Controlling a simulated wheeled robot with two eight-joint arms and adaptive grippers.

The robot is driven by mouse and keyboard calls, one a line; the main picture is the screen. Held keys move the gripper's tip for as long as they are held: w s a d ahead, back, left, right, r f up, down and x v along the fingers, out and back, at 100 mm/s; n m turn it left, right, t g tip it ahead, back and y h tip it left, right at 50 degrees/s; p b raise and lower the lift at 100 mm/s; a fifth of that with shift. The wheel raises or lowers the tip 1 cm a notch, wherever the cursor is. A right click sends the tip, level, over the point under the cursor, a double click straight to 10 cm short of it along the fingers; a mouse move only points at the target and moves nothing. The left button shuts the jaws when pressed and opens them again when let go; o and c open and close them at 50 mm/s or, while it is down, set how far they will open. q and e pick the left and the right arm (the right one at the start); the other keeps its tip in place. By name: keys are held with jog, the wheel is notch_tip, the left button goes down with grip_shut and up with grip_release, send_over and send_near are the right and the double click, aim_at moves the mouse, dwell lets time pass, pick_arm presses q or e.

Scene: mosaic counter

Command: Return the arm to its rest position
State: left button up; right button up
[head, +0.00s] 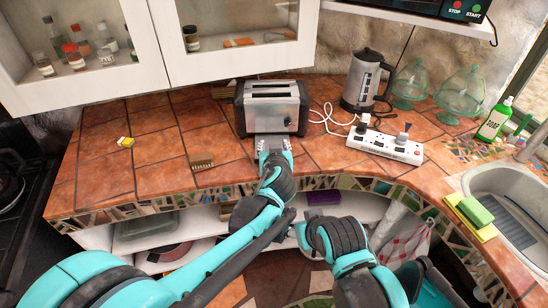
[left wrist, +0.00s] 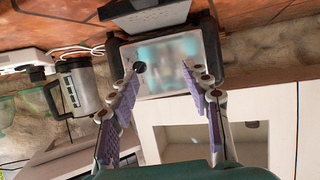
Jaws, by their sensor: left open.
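My left gripper (head: 272,145) is open in front of the toaster (head: 271,106), at its near side. In the left wrist view, its two purple-padded fingers (left wrist: 161,69) are spread wide with nothing between them. Beyond them is the toaster's shiny face (left wrist: 170,65), with a dark round knob beside one fingertip. I cannot tell whether a fingertip touches it. My left arm (head: 262,205) reaches forward over the counter edge. My right arm (head: 340,240) is bent low in front of the shelf; its jaws do not show.
A kettle (head: 367,80), power strip (head: 385,145) and glass jars (head: 411,83) stand right of the toaster on the tiled counter (head: 150,170). Cabinets (head: 240,62) hang above. A soap bottle (head: 494,119), sponges (head: 473,215) and sink (head: 515,190) are at right. The left counter is mostly clear.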

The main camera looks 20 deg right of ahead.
pick_arm(q)
jog(key=shift+r, duration=0.75)
jog(key=s+a+n+g+y, duration=0.15)
jog(key=s+a, duration=0.25)
jog(key=a, duration=0.8)
jog(key=s+a+n+g+y, duration=0.15)
jog(key=s+a, duration=0.25)
jog(key=a, duration=0.8)
jog(key=s+a+f+g, duration=0.1)
jog(key=s+a+f, duration=0.2)
jog(key=s+a, duration=0.2)
jog(key=s+a+f+g, duration=0.2)
jog(key=s+a, duration=0.4)
jog(key=s, duration=0.6)
jog(key=shift+s+a+f, duration=0.15)
jog(key=shift+s+f, duration=0.05)
jog(key=shift+f, duration=0.6)
